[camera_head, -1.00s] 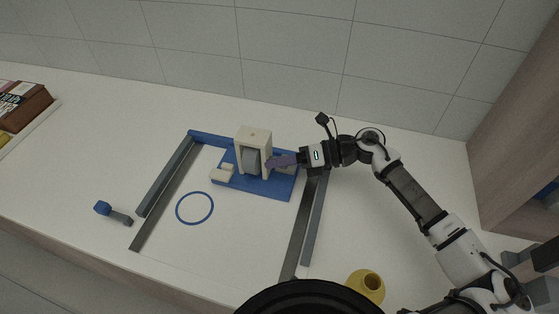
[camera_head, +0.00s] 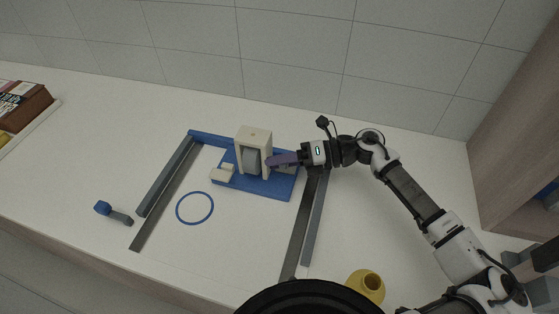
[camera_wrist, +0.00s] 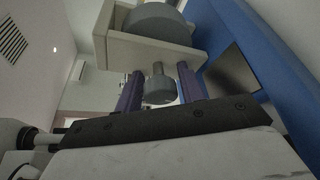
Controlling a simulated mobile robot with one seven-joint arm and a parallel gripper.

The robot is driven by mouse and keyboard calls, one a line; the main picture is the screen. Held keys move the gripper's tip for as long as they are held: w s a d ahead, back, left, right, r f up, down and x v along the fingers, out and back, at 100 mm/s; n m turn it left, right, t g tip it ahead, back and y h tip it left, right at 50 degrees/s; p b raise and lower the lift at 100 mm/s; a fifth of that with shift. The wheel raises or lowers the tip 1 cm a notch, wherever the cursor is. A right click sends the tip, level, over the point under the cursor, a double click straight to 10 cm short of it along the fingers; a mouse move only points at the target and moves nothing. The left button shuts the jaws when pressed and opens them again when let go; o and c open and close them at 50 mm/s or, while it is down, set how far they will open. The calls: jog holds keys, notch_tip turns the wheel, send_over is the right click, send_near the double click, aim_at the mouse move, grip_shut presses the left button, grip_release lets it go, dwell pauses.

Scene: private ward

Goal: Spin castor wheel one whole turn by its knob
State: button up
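The grey castor wheel (camera_head: 251,161) sits in a cream housing (camera_head: 254,135) on a blue base plate (camera_head: 265,188). In the wrist view the wheel (camera_wrist: 160,20) shows above the cream housing wall (camera_wrist: 150,52). Its grey knob (camera_wrist: 160,90) sticks out from the housing toward my gripper.
Grey rails (camera_head: 167,175) and (camera_head: 314,220) flank the work area. A blue ring (camera_head: 194,208) lies in front of the base plate. A blue-headed grey part (camera_head: 103,208) lies at left, a yellow cup (camera_head: 371,282) at front right. A tiled wall stands behind.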

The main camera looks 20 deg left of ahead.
jog(key=shift+o, duration=1.1)
jog(key=shift+d, duration=0.1)
jog(key=b+v, duration=0.3)
jog(key=v, duration=0.9)
jog(key=shift+w+d+b, duration=0.1)
jog(key=shift+b, duration=0.2)
jog(key=shift+w+d+r, duration=0.2)
jog(key=shift+d+r, duration=0.05)
jog(key=shift+d, duration=0.4)
jog(key=shift+a+f, duration=0.1)
